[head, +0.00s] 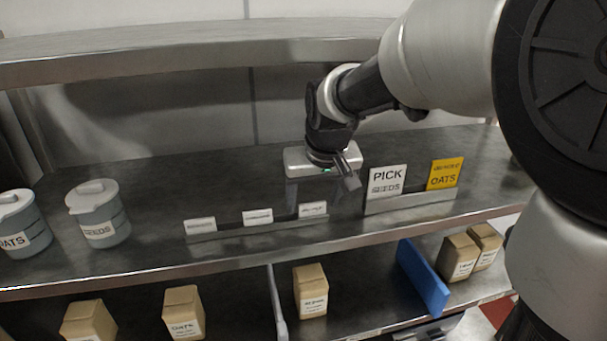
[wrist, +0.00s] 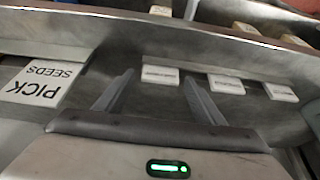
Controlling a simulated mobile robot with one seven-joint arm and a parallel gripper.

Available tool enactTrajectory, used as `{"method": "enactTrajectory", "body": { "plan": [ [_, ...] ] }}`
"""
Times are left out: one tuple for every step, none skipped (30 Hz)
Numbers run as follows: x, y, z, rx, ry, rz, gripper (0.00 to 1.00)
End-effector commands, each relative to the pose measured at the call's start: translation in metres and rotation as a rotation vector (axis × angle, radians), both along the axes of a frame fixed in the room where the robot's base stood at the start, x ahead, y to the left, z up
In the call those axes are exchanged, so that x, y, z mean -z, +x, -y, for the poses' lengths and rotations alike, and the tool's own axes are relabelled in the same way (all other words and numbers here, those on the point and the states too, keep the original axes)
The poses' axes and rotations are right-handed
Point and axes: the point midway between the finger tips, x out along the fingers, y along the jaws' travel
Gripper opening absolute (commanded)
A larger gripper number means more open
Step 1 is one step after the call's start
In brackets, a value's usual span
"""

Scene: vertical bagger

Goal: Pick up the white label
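Three small white labels stand in a row in a low metal holder on the shelf: the right one (head: 312,208), the middle one (head: 258,216) and the left one (head: 200,225). The wrist view shows the same row, with the nearest label (wrist: 160,75) between my finger tips, a second (wrist: 226,85) and a third (wrist: 281,92). My gripper (head: 313,194) hangs just above and behind the right label. In the wrist view its fingers (wrist: 158,84) are apart with nothing held. Their exact distance to the label is hard to tell.
A white PICK SEEDS card (head: 386,180) and a yellow OATS card (head: 444,174) stand in another holder to the right. Two lidded canisters, SEEDS (head: 100,215) and OATS (head: 20,228), stand left. Boxes and a blue divider (head: 422,278) sit below. An upper shelf (head: 180,48) overhangs.

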Motion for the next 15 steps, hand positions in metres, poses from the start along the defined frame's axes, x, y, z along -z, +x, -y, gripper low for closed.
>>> {"method": "enactTrajectory", "body": {
  "plan": [
    [-0.0002, -0.0001, 0.0000, 0.000, 0.000, 0.000, 0.54],
    [-0.0002, -0.0001, 0.0000, 0.000, 0.000, 0.000, 0.48],
    [-0.0002, -0.0001, 0.0000, 0.000, 0.000, 0.000, 0.42],
    [-0.0002, -0.0001, 0.0000, 0.000, 0.000, 0.000, 0.37],
    [-0.0003, -0.0001, 0.0000, 0.000, 0.000, 0.000, 0.32],
    [-0.0003, -0.0001, 0.0001, 0.000, 0.000, 0.000, 0.25],
    [-0.0003, -0.0001, 0.0001, 0.000, 0.000, 0.000, 0.25],
    [-0.0004, -0.0001, 0.0001, 0.000, 0.000, 0.000, 0.25],
    [-0.0004, -0.0001, 0.0001, 0.000, 0.000, 0.000, 0.25],
    [-0.0004, -0.0001, 0.0001, 0.000, 0.000, 0.000, 0.25],
    [-0.0004, -0.0001, 0.0001, 0.000, 0.000, 0.000, 0.25],
    [-0.0005, -0.0002, 0.0001, 0.000, 0.000, 0.000, 0.25],
    [-0.0007, -0.0001, 0.0001, 0.000, 0.000, 0.000, 0.25],
    [-0.0010, -0.0001, 0.0001, 0.000, 0.000, 0.000, 0.25],
    [-0.0021, -0.0001, 0.0001, 0.000, 0.000, 0.001, 0.25]
  ]
}}
